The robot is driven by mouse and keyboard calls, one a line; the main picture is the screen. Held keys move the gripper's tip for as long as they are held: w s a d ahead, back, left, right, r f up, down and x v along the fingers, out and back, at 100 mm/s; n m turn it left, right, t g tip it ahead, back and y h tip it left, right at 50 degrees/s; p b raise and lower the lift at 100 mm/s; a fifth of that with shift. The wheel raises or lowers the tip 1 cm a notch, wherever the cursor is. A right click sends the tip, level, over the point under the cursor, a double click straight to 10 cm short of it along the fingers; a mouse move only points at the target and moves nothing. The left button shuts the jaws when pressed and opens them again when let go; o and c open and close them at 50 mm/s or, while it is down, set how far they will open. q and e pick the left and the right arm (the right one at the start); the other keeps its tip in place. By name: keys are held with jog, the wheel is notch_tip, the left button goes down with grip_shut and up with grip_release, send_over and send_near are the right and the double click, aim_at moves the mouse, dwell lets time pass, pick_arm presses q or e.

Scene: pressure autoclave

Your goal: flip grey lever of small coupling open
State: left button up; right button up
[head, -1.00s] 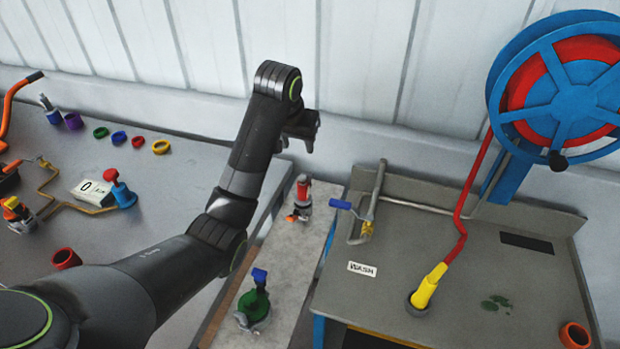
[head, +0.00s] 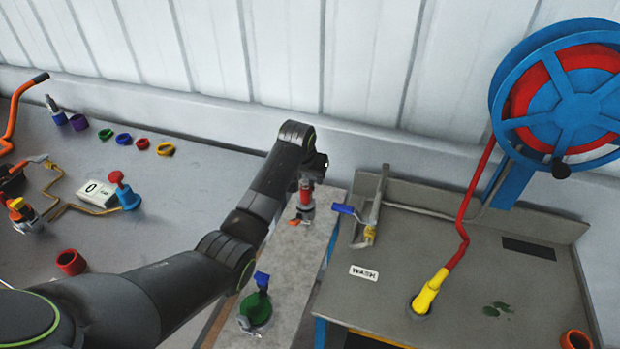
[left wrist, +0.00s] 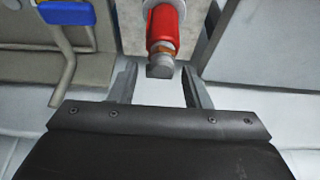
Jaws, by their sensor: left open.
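A small red fitting (head: 306,197) with a grey end stands near the far end of the narrow pale bench. I cannot make out a separate grey lever on it. In the left wrist view the red fitting (left wrist: 164,24) points its grey end (left wrist: 160,70) toward the gap between my fingers. My left gripper (left wrist: 160,76) is open, with one finger on each side of that grey end; I cannot tell if they touch. In the head view my left gripper (head: 320,164) is largely hidden behind its arm, just above the fitting. My right gripper is not in view.
A green fitting with a blue lever (head: 258,308) stands nearer on the narrow bench (head: 306,252). The left table (head: 190,205) holds rings and tools.

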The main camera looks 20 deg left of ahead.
pick_arm(q)
jog(key=shift+x, duration=1.45)
jog(key=shift+c, duration=0.2)
grip_shut()
